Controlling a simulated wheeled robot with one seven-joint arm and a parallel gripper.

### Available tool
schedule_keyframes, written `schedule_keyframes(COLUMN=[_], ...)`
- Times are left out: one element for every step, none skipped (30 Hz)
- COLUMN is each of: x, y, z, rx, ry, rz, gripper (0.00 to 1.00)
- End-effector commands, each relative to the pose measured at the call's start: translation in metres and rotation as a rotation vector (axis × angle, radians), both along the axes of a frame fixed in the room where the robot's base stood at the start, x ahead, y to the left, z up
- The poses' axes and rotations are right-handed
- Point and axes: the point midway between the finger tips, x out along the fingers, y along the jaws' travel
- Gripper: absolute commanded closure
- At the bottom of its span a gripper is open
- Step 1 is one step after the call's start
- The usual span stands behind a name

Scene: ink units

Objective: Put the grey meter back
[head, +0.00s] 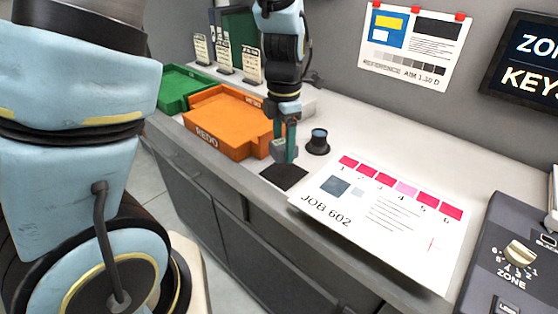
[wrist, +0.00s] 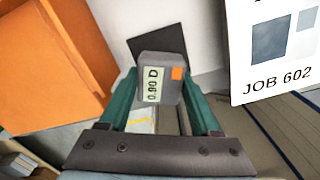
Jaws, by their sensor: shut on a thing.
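The grey meter (wrist: 160,66) is between the fingers of my gripper (wrist: 163,100) in the wrist view. Its display reads 0.90 D, and it has an orange patch. The mat also shows behind the meter in the wrist view (wrist: 158,40). The gripper is shut on the meter. I cannot tell how high above the mat it is.
An orange REDO tray (head: 225,125) and a green tray (head: 180,90) stand to the left. A dark round loupe-like item (head: 318,142) is just right of the gripper. The JOB 602 sheet (head: 385,225) lies right of the mat. A ZONE console (head: 515,260) is at lower right.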

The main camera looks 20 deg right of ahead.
Motion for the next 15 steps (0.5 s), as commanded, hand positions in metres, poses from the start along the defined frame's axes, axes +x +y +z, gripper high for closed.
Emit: schedule_keyframes(x=[0.0,0.0,0.0,0.0,0.0,0.0,-0.001,0.0,0.0,0.0,0.0,0.0,0.0,0.0,0.0], y=[0.001,0.0,0.0,0.0,0.001,0.001,0.001,0.001,0.001,0.001,0.0,0.0,0.0,0.0,0.0], z=[-0.005,-0.007,-0.01,-0.013,-0.017,-0.023,-0.027,-0.032,-0.038,-0.041,-0.045,-0.048,-0.05,-0.051,-0.052], rx=[0.002,0.002,0.001,0.001,0.002,0.003,0.003,0.003,0.003,0.002,0.002,0.001,0.0,-0.001,-0.001], ry=[0.002,0.002,0.001,0.001,0.002,0.002,0.004,0.003,0.003,0.002,0.002,0.001,0.0,0.0,0.0], rz=[0.0,0.0,0.0,0.0,0.001,0.001,0.001,0.001,0.001,0.001,0.0,0.0,0.0,0.0,0.0], gripper=[0.96,0.96,0.96,0.96,0.96,0.96,0.96,0.96,0.96,0.96,0.96,0.96,0.96,0.96,0.96])
